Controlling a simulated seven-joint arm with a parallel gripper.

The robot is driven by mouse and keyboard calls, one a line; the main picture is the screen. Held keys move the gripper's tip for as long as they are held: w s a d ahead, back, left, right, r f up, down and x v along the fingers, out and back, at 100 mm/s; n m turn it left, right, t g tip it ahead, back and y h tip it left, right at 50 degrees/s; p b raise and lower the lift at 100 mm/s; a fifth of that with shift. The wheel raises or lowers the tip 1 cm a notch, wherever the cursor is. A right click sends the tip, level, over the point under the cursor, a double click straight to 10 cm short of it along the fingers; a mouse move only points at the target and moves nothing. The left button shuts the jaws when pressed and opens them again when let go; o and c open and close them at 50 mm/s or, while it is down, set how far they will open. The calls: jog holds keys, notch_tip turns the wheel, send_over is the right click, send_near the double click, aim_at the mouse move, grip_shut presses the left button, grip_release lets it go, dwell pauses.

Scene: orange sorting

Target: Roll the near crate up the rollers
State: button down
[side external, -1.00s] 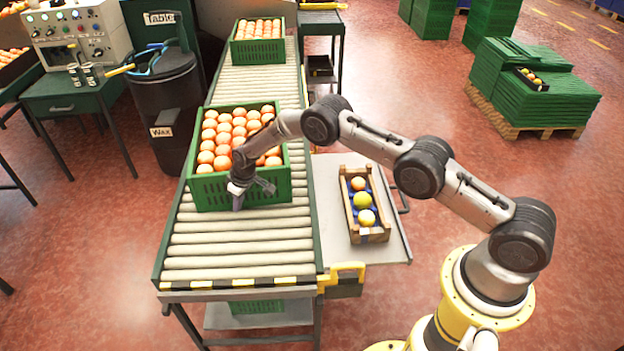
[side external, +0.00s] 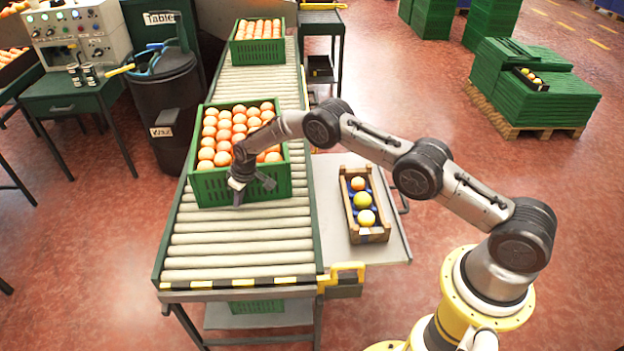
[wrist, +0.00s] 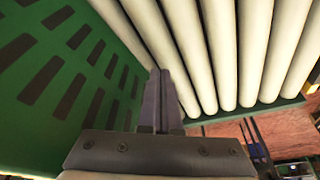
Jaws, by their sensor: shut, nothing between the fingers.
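The near crate (side external: 214,190) is green, full of oranges, and stands upright on the rollers (side external: 240,238). My gripper (side external: 237,202) is shut and empty, low at the near wall of this crate. In the wrist view the shut fingers (wrist: 163,100) point down beside the slotted green crate wall (wrist: 50,80), with the pale rollers (wrist: 220,50) on the other side. Whether the fingers touch the wall is hard to tell. The far crate (side external: 258,50), also green with oranges, stands at the far end of the rollers.
Between the two crates the rollers (side external: 258,85) are bare. A small wooden box (side external: 368,236) with a few fruits sits on a side shelf (side external: 333,172) to the right. A black bin (side external: 166,105) stands left of the conveyor.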

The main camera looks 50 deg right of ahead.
jog(key=shift+w+d, duration=1.1)
dwell(0.6)
jog(key=shift+w+d, duration=0.9)
jog(key=shift+d, duration=0.05)
dwell(0.8)
jog(key=shift+s+a, duration=0.55)
jog(key=shift+r, duration=0.15)
jog(key=shift+r, duration=4.85)
